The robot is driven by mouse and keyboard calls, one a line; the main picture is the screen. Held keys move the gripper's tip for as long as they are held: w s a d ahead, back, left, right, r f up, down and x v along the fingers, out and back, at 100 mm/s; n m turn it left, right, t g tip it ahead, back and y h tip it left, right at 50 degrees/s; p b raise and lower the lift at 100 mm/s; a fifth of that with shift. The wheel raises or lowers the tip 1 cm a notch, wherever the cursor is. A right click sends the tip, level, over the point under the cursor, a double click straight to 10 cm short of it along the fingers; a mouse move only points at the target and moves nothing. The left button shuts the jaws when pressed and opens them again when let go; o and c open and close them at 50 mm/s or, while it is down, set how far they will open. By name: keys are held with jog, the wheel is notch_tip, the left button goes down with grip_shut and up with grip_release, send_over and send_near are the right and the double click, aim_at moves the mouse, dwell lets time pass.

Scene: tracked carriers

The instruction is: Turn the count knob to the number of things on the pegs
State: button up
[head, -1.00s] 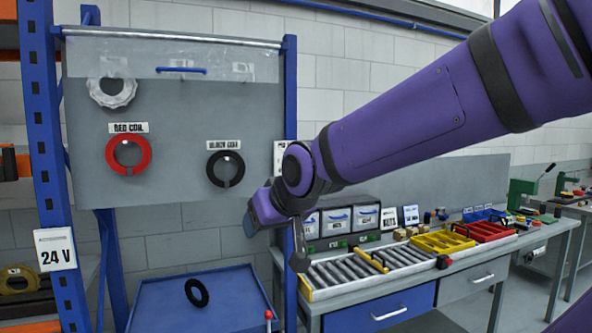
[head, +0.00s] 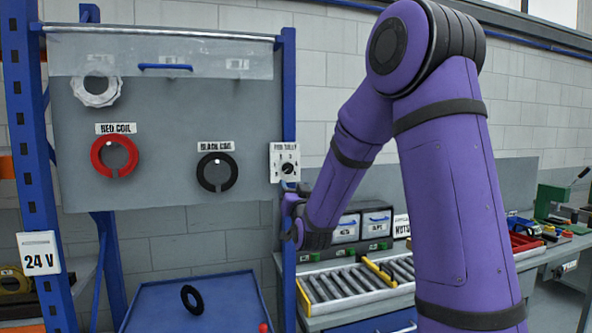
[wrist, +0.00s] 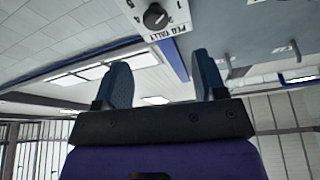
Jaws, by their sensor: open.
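The count knob (head: 288,169) is a dark dial on a white plate on the right post of the peg board (head: 160,185). In the wrist view the knob (wrist: 156,16) is on a plate reading "PEG TALLY"; I cannot tell its number. A white coil (head: 80,99), a red coil (head: 97,158) and a black coil (head: 204,174) hang on the board. My gripper (wrist: 162,72) is open and empty, apart from the knob. In the head view it is just below the knob plate, partly hidden by my arm.
A clear flap (head: 215,66) with a blue handle (head: 165,67) covers the board's top, partly over the white coil. A roller conveyor (head: 345,285) and small drawers (head: 376,224) are on the bench at right. The blue rack post (head: 30,150) stands at left.

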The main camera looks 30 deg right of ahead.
aim_at(288, 168)
jog(key=x, duration=1.1)
jog(key=shift+s+d, duration=0.15)
jog(key=shift+d, duration=0.15)
jog(key=shift+c, duration=0.2)
jog(key=c, duration=0.9)
